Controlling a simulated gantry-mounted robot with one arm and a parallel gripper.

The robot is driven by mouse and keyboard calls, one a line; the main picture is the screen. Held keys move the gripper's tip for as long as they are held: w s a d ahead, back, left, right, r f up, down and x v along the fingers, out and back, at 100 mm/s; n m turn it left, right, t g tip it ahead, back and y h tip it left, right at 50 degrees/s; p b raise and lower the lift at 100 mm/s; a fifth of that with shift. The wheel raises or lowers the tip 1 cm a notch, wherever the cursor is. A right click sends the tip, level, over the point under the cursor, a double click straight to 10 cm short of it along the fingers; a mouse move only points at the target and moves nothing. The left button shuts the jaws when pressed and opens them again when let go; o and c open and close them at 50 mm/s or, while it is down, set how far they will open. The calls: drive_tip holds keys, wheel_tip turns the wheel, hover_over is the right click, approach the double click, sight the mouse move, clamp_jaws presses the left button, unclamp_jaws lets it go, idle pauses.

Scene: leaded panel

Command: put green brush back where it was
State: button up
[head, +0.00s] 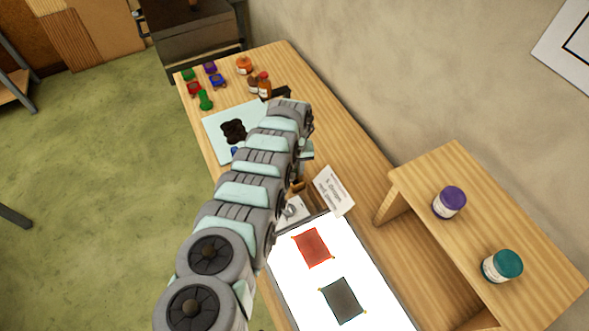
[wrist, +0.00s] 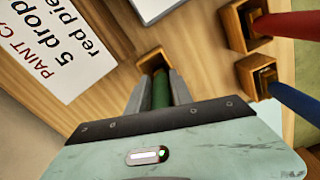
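In the wrist view the green brush (wrist: 161,91) shows as a green handle between the two fingers of my gripper (wrist: 160,88). The fingers lie close along both sides of the handle and look shut on it. The handle's far end is at a small wooden holder (wrist: 150,62); I cannot tell how deep it sits there. In the head view my arm hides the gripper and the green brush.
Wooden holders (wrist: 233,28) with red (wrist: 288,25) and blue (wrist: 298,104) handles stand right of my gripper. A paint card (wrist: 62,45) is at left. The head view shows a bright panel (head: 288,279), small pots (head: 193,88), a pale board (head: 216,126) and a shelf (head: 440,180).

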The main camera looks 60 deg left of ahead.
sight(294, 177)
drive_tip(key=o, duration=0.3)
drive_tip(key=shift+a+r+p, duration=0.1)
drive_tip(key=shift+r+p, duration=0.4)
drive_tip(key=shift+r, duration=1.25)
drive_tip(key=shift+r+b, duration=0.75)
drive_tip(key=shift+r, duration=3.7)
